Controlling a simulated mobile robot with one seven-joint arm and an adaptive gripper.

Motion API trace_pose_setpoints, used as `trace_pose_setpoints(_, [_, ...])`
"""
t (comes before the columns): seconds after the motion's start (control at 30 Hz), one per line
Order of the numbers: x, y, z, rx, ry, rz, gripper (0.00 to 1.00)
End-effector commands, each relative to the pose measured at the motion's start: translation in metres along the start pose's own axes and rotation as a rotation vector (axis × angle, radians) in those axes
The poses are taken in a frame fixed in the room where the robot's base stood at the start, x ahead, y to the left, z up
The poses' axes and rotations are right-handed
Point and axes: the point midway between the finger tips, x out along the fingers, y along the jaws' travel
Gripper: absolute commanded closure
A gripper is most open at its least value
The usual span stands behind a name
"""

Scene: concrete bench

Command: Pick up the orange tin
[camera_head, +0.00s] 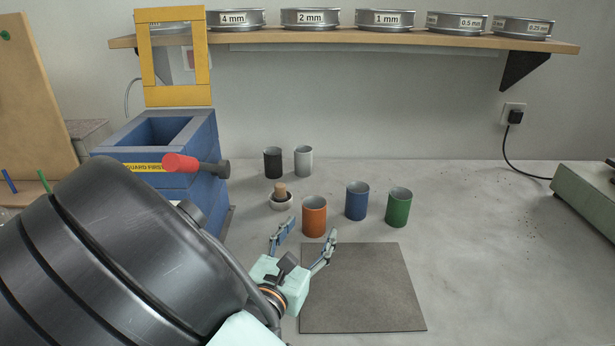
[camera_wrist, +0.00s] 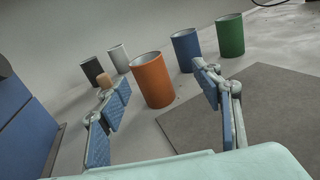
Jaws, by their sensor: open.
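The orange tin (camera_head: 314,218) stands upright on the concrete bench, just behind the back left edge of a dark square mat (camera_head: 362,290). In the wrist view the orange tin (camera_wrist: 153,82) appears ahead, between the two fingers and beyond their tips. My gripper (camera_head: 303,240) is open and empty, with its fingers spread in front of the tin. The wrist view also shows my gripper (camera_wrist: 165,82), with blue pads on both fingers. I see no contact with the tin.
A blue tin (camera_head: 357,201) and a green tin (camera_head: 398,207) stand right of the orange one. A blue machine (camera_head: 184,190) stands left. The right bench is mostly clear.

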Motion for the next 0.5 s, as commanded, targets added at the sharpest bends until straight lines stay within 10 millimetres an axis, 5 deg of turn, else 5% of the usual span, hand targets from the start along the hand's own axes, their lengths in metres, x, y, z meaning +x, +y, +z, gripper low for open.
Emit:
trace_pose_setpoints(0.17, [-0.012,0.005,-0.016,-0.065,-0.021,0.066,0.41])
trace_pose_setpoints(0.5, [0.035,0.009,-0.016,-0.068,-0.024,0.071,0.41])
